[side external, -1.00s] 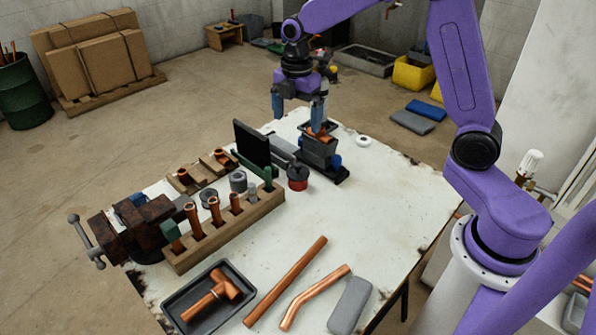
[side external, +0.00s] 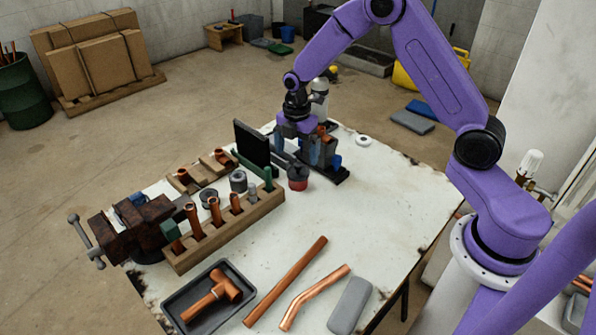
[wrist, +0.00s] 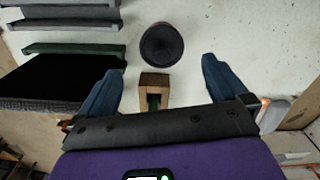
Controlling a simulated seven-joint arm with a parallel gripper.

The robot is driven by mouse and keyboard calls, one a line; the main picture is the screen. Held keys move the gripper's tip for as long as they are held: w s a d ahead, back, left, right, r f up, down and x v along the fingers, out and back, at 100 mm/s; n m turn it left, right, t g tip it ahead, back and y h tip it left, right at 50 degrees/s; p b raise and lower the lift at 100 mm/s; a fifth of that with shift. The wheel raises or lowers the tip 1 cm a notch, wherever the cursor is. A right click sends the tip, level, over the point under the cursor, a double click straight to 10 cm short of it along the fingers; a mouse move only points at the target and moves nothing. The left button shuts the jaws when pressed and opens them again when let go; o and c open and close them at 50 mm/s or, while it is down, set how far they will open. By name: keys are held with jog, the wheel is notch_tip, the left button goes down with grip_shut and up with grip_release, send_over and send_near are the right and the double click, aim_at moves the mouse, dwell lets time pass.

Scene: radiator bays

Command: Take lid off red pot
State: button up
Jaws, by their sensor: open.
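The red pot (side external: 298,184) is small and stands on the white table beside the far end of the wooden rack. A dark grey lid (side external: 297,171) sits on top of it. My gripper (side external: 297,151) is low over the table, behind the pot in the side view. Its blue fingers are spread wide, with nothing between the tips (wrist: 161,68).
A black upright panel (side external: 252,145) and a wooden rack (side external: 225,232) with copper fittings stand left of the pot. A dark stand (side external: 330,172) is close by my gripper's right finger.

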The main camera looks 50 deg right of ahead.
aim_at(298, 164)
jog(key=shift+s+d+f, duration=0.1)
jog(key=shift+s+f, duration=0.05)
jog(key=shift+f, duration=2.65)
jog(key=c, duration=1.1)
